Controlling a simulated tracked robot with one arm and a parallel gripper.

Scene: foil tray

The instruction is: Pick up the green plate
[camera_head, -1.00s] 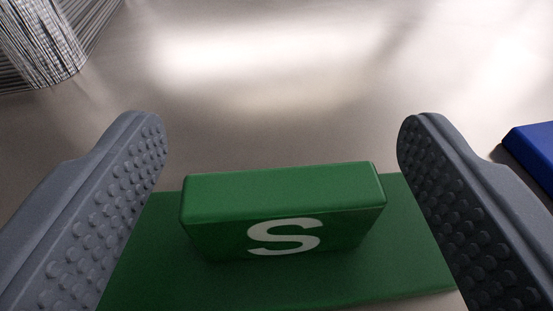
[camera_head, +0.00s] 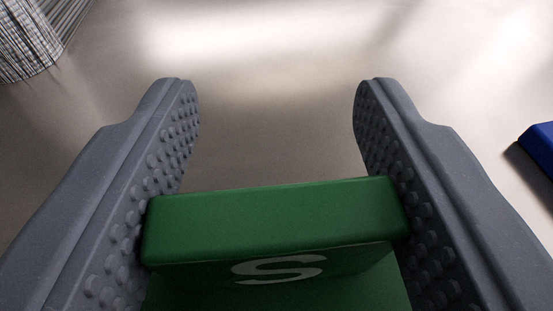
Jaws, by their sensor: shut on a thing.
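The green plate (camera_head: 345,294) lies low in the view, with a raised green block bearing a white "S" on it. The block's top (camera_head: 270,217) spans the space between my fingers. My gripper (camera_head: 276,85) is shut on this raised block, with the studded pads touching its left and right ends. The fingertips reach past the block. The lower part of the plate is cut off by the picture's bottom edge, and its sides are hidden by my fingers.
A blue object (camera_head: 541,147) lies at the right edge, partly out of view. A ribbed, silvery foil-like object (camera_head: 28,38) stands at the top left. The shiny surface (camera_head: 275,130) ahead of the fingers is clear.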

